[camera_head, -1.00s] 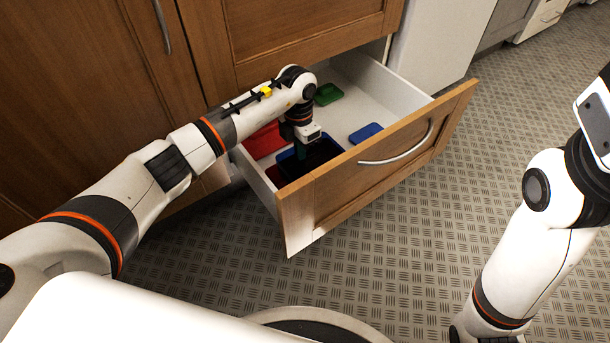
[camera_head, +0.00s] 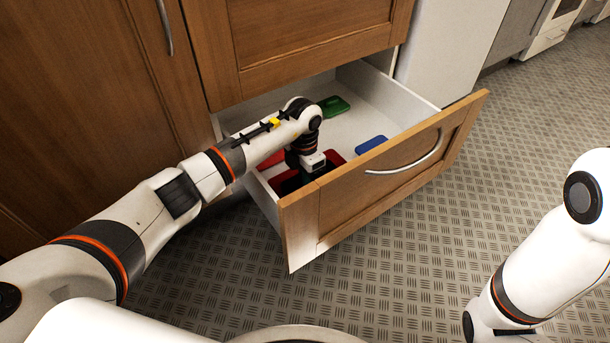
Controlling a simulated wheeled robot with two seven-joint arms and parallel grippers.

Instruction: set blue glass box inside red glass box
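The red glass box (camera_head: 336,158) is in the open drawer, near the front panel. Its red rim shows on both sides of my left gripper (camera_head: 311,174), which points down over its dark interior. I cannot make out the blue glass box now; my gripper and the drawer front hide much of that area. My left fingertips are hidden, so I cannot tell whether they are open or shut. My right gripper is out of view; only my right arm shows at the right.
A flat blue piece (camera_head: 371,145) lies to the right in the drawer (camera_head: 412,103), and a green one (camera_head: 335,106) lies at the back. A flat red piece (camera_head: 270,161) is at the left. The wooden drawer front (camera_head: 385,185) stands before the boxes.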

